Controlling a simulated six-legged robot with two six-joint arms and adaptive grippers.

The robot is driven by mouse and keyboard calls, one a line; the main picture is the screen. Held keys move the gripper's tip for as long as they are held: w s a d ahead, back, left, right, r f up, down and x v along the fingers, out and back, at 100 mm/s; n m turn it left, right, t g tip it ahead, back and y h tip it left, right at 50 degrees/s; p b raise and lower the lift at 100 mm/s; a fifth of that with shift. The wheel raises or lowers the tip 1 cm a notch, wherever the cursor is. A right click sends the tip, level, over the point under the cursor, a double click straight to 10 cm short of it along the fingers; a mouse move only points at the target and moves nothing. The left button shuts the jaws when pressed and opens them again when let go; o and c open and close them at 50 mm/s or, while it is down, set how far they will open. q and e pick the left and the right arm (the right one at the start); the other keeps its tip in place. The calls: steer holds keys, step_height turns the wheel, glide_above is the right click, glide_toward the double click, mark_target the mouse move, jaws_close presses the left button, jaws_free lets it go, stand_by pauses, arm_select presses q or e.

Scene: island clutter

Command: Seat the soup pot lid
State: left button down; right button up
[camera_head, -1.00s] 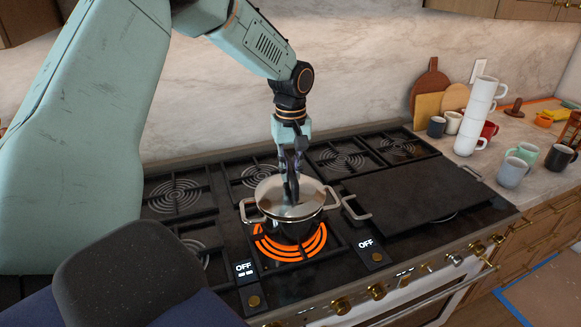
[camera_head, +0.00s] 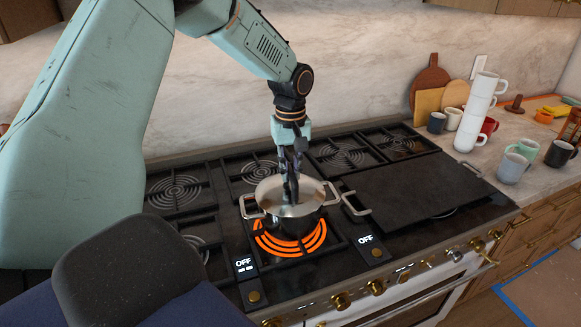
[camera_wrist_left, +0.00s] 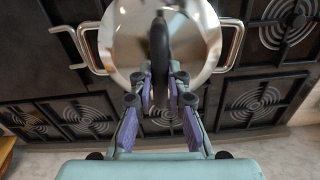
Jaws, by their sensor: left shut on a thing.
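The soup pot (camera_head: 290,222) is steel with two side handles and stands on a front burner that glows orange. Its lid (camera_head: 272,191) is a shiny disc with a dark upright handle, lying level at the pot's mouth; I cannot tell whether it is fully down on the rim. My left gripper (camera_head: 291,178) points down over the pot and is shut on the lid's handle. In the left wrist view the lid (camera_wrist_left: 128,45) shows from above, its dark handle (camera_wrist_left: 159,50) between the purple-padded fingers (camera_wrist_left: 160,95). My right gripper is not in view.
A flat dark griddle (camera_head: 420,185) covers the burners to the right of the pot. Stacked white mugs (camera_head: 478,115) and several other cups stand on the counter at right. A wooden cutting board (camera_head: 430,82) leans on the wall.

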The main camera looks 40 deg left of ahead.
arm_select(q)
steer(key=c, duration=1.2)
jaws_free()
step_height(320, 180, up, 12)
steer(key=shift+f, duration=0.1)
steer(key=shift+d, duration=0.1)
